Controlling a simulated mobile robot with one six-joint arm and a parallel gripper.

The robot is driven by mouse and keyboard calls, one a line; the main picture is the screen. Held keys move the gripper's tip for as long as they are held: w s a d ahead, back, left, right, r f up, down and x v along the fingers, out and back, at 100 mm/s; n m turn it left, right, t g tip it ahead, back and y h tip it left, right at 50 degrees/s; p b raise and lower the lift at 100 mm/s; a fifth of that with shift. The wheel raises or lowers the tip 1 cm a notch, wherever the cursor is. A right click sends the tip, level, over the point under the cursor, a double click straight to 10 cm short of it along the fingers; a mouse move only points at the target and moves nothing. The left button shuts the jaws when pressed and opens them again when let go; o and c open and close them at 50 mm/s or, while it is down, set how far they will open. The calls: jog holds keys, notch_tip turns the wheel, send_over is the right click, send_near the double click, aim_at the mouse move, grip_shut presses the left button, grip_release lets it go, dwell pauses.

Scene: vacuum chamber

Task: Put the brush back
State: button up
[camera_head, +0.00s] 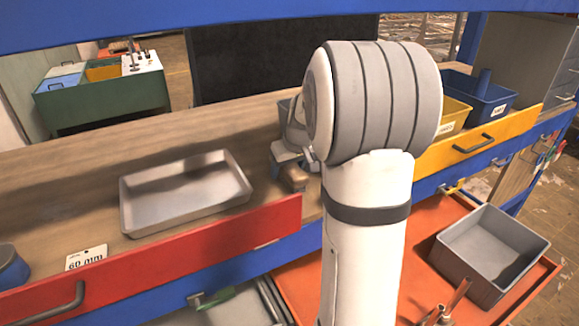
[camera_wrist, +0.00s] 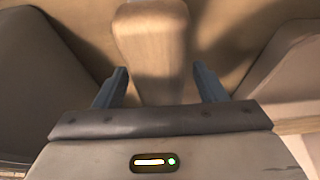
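A light wooden piece, which looks like the brush's handle (camera_wrist: 150,45), stands between and beyond my fingers in the wrist view. My gripper (camera_wrist: 160,88) is open, with a finger on each side and a visible gap to the wood. The rest of the brush is out of the wrist view. In the head view a brown wooden end (camera_head: 295,178) shows just below my gripper (camera_head: 293,158), over the bench behind the red drawer front; my arm hides most of this area. I cannot tell whether it is the same piece.
A metal tray (camera_head: 185,190) lies on the wooden bench, left of my arm. A yellow bin (camera_head: 453,113) and a blue bin (camera_head: 485,98) stand to the right. A grey box (camera_head: 490,250) sits on the orange cart below right.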

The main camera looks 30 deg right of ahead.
jog(key=shift+r, duration=0.1)
jog(key=b+v, duration=0.2)
jog(key=v, duration=1)
jog(key=shift+d, duration=0.1)
